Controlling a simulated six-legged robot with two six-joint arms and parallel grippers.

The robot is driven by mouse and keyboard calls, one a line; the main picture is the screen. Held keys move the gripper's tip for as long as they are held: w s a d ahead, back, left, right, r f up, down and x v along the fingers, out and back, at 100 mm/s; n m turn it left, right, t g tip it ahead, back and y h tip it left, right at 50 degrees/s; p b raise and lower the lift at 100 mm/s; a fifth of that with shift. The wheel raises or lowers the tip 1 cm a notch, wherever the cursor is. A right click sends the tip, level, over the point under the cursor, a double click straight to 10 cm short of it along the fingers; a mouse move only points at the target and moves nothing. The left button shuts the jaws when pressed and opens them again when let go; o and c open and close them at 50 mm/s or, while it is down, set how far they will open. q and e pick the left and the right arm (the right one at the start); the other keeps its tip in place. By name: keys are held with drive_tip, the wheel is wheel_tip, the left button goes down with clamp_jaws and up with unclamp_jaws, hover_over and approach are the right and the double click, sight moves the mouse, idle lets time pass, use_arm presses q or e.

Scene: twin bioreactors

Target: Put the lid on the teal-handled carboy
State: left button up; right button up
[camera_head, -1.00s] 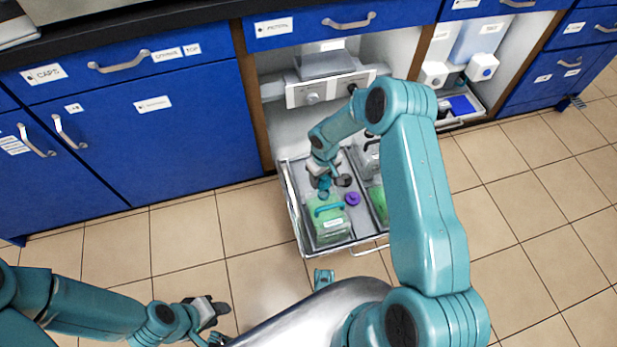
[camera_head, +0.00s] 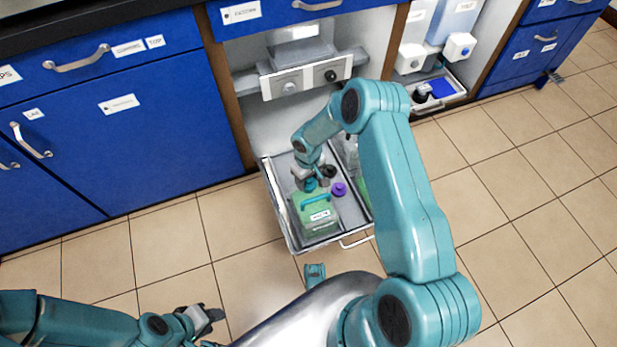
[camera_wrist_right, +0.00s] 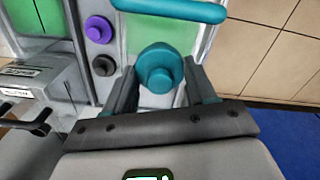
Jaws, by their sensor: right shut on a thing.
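The teal-handled carboy (camera_head: 320,223), filled with green, stands in the left part of the pulled-out drawer tray. Its teal handle (camera_head: 316,200) also shows at the top of the right wrist view (camera_wrist_right: 180,9). My right gripper (camera_head: 311,181) is over the carboy's back end, shut on a teal lid (camera_wrist_right: 158,68). The lid sits between both fingers in the right wrist view. The lid and gripper hide the carboy's mouth, so I cannot tell whether the lid touches it. My left gripper (camera_head: 208,318) is low at the left, away from the carboy; its jaw opening is unclear.
A purple cap (camera_head: 339,189) and a black cap (camera_head: 329,171) lie beside the carboy. A second green carboy (camera_head: 363,192) is partly behind my right arm. The tray's metal rim (camera_head: 280,216) surrounds them. Bare tiled floor (camera_head: 235,217) lies to the left.

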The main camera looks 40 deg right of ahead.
drive_tip(key=shift+f+b, duration=0.1)
drive_tip(key=shift+b, duration=0.25)
idle(0.8)
drive_tip(key=shift+f+b, duration=0.15)
drive_tip(key=shift+b, duration=0.15)
idle(0.5)
drive_tip(key=shift+f+b, duration=0.25)
drive_tip(key=shift+b, duration=0.25)
drive_tip(key=o, duration=1.4)
